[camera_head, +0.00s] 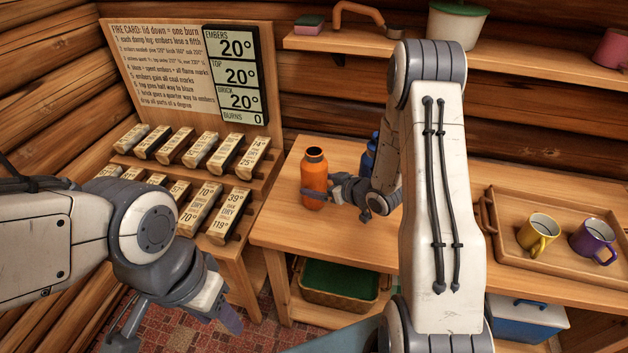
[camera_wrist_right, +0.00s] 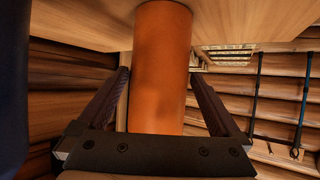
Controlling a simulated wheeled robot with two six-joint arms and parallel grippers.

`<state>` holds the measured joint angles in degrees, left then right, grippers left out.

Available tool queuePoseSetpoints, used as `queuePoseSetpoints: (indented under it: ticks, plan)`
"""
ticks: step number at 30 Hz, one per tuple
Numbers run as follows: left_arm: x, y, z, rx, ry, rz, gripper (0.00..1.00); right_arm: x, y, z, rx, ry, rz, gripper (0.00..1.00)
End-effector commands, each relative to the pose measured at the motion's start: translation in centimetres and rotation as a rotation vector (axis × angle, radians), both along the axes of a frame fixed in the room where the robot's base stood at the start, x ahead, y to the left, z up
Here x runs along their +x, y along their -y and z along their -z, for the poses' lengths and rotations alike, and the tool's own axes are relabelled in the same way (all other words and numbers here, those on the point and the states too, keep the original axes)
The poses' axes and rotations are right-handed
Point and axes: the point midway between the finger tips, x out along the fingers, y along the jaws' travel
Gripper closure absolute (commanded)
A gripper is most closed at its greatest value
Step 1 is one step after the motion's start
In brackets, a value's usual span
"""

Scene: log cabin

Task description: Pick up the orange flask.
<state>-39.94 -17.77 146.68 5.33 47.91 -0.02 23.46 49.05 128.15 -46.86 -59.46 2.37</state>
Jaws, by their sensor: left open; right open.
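The orange flask (camera_head: 314,168) stands upright on the wooden counter (camera_head: 282,235), near its left end. My right gripper (camera_head: 322,190) is open around the lower part of the flask. In the right wrist view the flask (camera_wrist_right: 160,65) rises between the two fingers (camera_wrist_right: 160,100), with a visible gap on each side. My left gripper (camera_head: 178,325) is open and empty, low at the left, away from the counter.
A blue flask (camera_head: 369,158) stands just right of the orange one, partly hidden by my right arm. A tray (camera_head: 510,243) with a yellow mug (camera_head: 538,233) and a purple mug (camera_head: 592,238) lies at the right. A rack (camera_head: 250,190) of labelled blocks stands left.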

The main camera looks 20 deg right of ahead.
Motion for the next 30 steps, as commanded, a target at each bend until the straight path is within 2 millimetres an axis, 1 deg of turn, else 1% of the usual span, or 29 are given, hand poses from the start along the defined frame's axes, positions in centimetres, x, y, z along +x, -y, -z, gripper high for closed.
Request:
queuePoseSetpoints:
  ticks: [1,3,6,14,15,17,18,20,21,22,30]
  plan:
    - [0.0,0.0,-0.4,0.0,0.0,0.0,0.5,0.7,-0.4,0.3,0.0,-0.001,-0.003,0.0]
    - [0.0,0.0,-0.4,0.0,0.0,0.0,0.5,1.5,-0.6,0.8,-0.001,-0.002,-0.003,0.0]
    - [0.0,0.0,-0.4,0.0,0.0,0.0,0.5,2.2,-0.9,1.3,-0.001,-0.002,-0.001,0.0]
    - [0.0,0.0,-0.4,0.0,0.0,0.0,0.5,2.4,-0.9,1.4,-0.001,-0.001,0.001,0.0]
    - [0.0,0.0,-0.4,0.0,0.0,0.0,0.5,2.4,-0.9,1.4,-0.001,-0.001,0.001,0.15]
    - [0.0,0.0,-0.4,0.0,0.0,0.0,0.5,2.4,-0.9,1.4,-0.001,-0.001,0.001,0.38]
    - [0.0,0.0,-0.4,0.0,0.0,0.0,0.5,2.4,-0.9,1.4,-0.001,-0.001,0.001,0.54]
    - [0.0,0.0,-0.4,0.0,0.0,0.0,0.5,2.4,-0.9,1.4,-0.001,-0.001,0.001,0.77]
    - [0.0,0.0,-0.4,0.0,0.0,0.0,0.5,2.4,-0.9,1.4,-0.001,-0.001,0.001,0.92]
    - [0.0,0.0,-0.4,0.0,0.0,0.0,0.5,2.4,-0.9,1.4,-0.001,-0.001,0.001,1.0]
    - [0.0,0.0,-0.4,0.0,0.0,0.0,0.5,2.5,-0.9,1.2,-0.001,0.005,0.001,1.0]
